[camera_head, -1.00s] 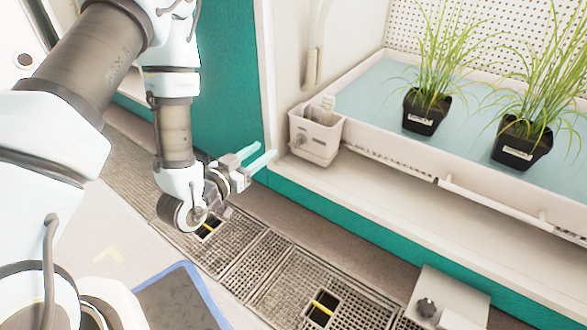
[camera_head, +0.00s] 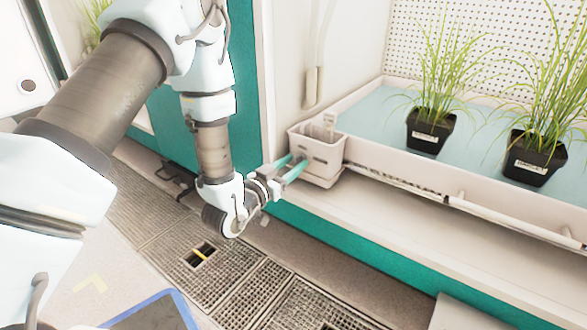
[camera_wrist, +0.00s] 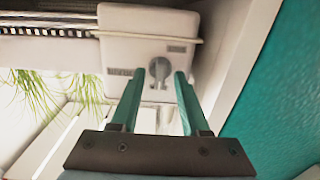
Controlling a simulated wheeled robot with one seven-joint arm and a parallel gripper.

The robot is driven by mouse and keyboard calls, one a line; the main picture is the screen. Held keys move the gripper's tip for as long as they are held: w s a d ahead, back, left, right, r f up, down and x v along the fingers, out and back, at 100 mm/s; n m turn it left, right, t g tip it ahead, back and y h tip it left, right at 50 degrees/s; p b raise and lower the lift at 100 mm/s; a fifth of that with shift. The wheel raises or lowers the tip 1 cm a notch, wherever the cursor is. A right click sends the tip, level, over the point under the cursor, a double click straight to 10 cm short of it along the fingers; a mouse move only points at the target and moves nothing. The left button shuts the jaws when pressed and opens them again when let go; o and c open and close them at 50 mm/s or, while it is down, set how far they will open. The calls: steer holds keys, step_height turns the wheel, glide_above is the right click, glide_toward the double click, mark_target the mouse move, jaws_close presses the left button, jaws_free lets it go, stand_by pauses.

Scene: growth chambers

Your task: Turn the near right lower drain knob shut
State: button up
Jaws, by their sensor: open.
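A white drain box (camera_head: 328,148) sits at the left front corner of the plant tray. In the wrist view the box (camera_wrist: 135,48) carries a round grey knob (camera_wrist: 159,70) with a raised grip. My gripper (camera_head: 295,167) is open, its teal fingers pointing at the box front. The knob is not clear in the head view.
The plant tray (camera_head: 385,172) holds potted grass (camera_head: 432,130) on a pale blue mat. A white ledge (camera_head: 400,225) runs below it over a teal base. Floor grates (camera_head: 215,275) with an opening lie below my arm. A teal post (camera_head: 245,90) stands behind it.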

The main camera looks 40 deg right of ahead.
steer(key=shift+d, duration=0.25)
jaws_close()
